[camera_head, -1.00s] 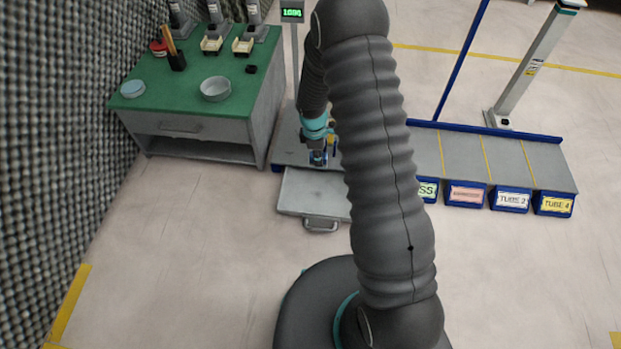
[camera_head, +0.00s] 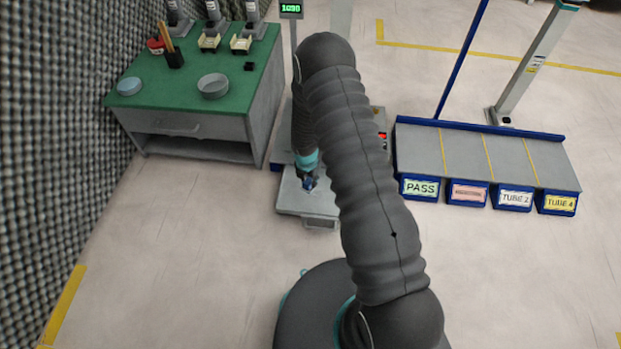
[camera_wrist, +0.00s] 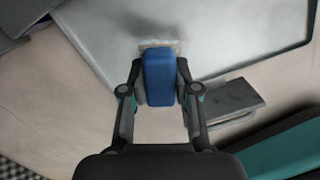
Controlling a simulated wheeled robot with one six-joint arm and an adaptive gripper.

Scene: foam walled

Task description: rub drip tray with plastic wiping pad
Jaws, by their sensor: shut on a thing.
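The drip tray (camera_head: 320,203) is a flat grey tray with a handle at its front edge, on the floor side of the scale platform in the head view. In the wrist view its pale surface (camera_wrist: 235,40) and raised rim fill the upper part. My gripper (camera_wrist: 160,92) is shut on the plastic wiping pad (camera_wrist: 160,72), a blue block with a pale, translucent lower edge. In the head view my gripper (camera_head: 309,183) is over the left-middle part of the tray. The pad's pale edge appears at the tray surface, but I cannot tell whether it touches.
A green-topped bench (camera_head: 190,90) with a round grey dish (camera_head: 213,86) stands at the back left. A grey rack with blue labelled bins (camera_head: 420,187) stands to the right. A post with a green display (camera_head: 291,10) rises behind the tray. Open floor lies in front.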

